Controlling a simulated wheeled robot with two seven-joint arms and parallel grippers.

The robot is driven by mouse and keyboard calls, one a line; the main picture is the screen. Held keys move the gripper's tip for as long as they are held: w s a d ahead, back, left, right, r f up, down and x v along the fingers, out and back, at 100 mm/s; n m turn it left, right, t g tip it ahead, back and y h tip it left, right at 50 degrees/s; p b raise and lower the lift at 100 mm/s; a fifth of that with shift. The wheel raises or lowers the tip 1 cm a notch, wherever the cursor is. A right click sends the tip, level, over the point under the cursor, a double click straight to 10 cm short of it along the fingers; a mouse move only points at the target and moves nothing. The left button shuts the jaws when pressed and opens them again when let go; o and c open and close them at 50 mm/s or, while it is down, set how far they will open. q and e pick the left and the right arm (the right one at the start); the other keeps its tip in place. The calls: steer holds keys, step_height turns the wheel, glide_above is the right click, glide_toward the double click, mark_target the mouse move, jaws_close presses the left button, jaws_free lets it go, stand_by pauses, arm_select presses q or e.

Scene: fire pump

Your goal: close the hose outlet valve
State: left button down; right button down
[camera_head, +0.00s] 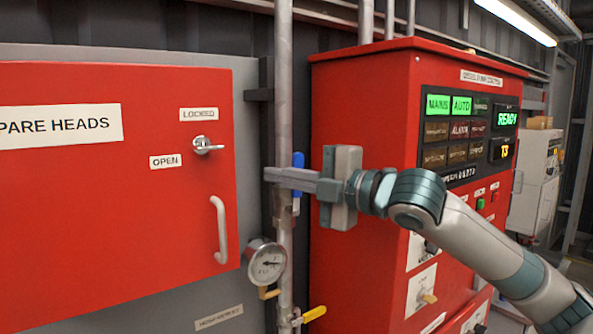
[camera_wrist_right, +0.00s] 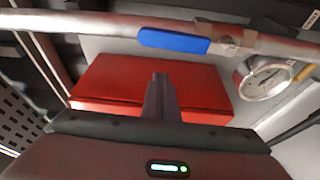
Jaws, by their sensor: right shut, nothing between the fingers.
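A valve with a blue lever (camera_head: 298,172) is on the vertical grey pipe (camera_head: 284,80). The lever lies along the pipe, and my gripper partly covers it in the head view. The wrist view shows the lever (camera_wrist_right: 175,41) whole. A second valve with a yellow lever (camera_head: 314,314) is lower on the pipe, its lever pointing right. I cannot read which one is the hose outlet valve. My right gripper (camera_head: 268,174) is shut and empty, beside the blue lever; its closed fingers (camera_wrist_right: 160,80) show apart from the lever in the wrist view. My left gripper is out of view.
A round pressure gauge (camera_head: 265,262) sits on the pipe between the valves. A red spare heads cabinet (camera_head: 110,200) with a handle (camera_head: 219,230) is at left. A red control cabinet (camera_head: 365,110) stands close behind my right gripper. A small label (camera_head: 219,318) is at lower left.

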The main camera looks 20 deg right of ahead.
steer(key=d, duration=0.2)
steer(key=w+d+p, duration=0.1)
steer(key=d, duration=0.1)
steer(key=shift+w, duration=0.1)
steer(key=shift+f, duration=0.1)
stand_by(0.3)
